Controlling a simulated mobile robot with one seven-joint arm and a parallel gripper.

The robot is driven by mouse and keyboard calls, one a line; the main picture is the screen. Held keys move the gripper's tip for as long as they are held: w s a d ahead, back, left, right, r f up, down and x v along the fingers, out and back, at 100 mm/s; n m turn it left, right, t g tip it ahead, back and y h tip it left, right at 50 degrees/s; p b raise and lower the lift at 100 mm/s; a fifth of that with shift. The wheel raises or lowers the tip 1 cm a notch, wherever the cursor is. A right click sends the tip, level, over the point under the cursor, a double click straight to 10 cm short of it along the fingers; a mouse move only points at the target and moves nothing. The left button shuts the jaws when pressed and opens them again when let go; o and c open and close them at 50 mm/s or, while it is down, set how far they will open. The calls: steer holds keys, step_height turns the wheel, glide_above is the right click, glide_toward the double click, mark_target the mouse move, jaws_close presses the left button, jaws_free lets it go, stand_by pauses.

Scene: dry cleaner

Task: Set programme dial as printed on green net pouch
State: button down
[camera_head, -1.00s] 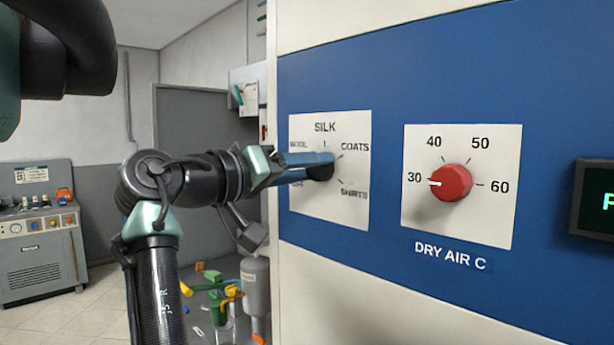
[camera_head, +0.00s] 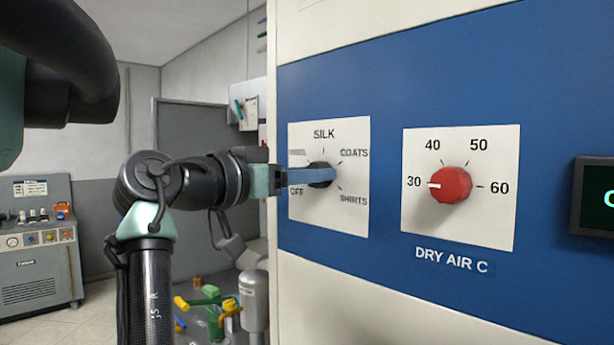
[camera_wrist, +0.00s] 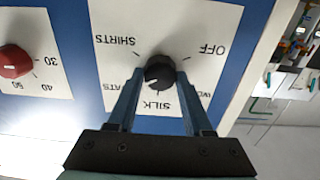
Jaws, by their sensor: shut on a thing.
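The black programme dial (camera_head: 320,183) sits on a white plate (camera_head: 353,217) lettered OFF, SILK, COATS, SHIRTS and a partly blurred WOOL. My gripper (camera_head: 326,174) has its blue fingers on either side of the dial and is shut on it. In the wrist view the plate is upside down and the dial (camera_wrist: 160,73) stands between the fingertips. A small pale mark on the dial faces the SILK and COATS side; I cannot tell exactly which label it meets. The green net pouch is not recognisable in view.
A red DRY AIR C dial (camera_head: 450,185) to the right points to 30. A dark display (camera_head: 594,197) at the right edge shows part of a green letter. A grey machine (camera_head: 38,254) stands far left. Green and yellow items (camera_head: 208,298) lie low behind my arm.

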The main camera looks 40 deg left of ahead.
steer(key=shift+f, duration=0.15)
steer(key=shift+c, duration=1.6)
jaws_free()
steer(key=shift+d, duration=0.1)
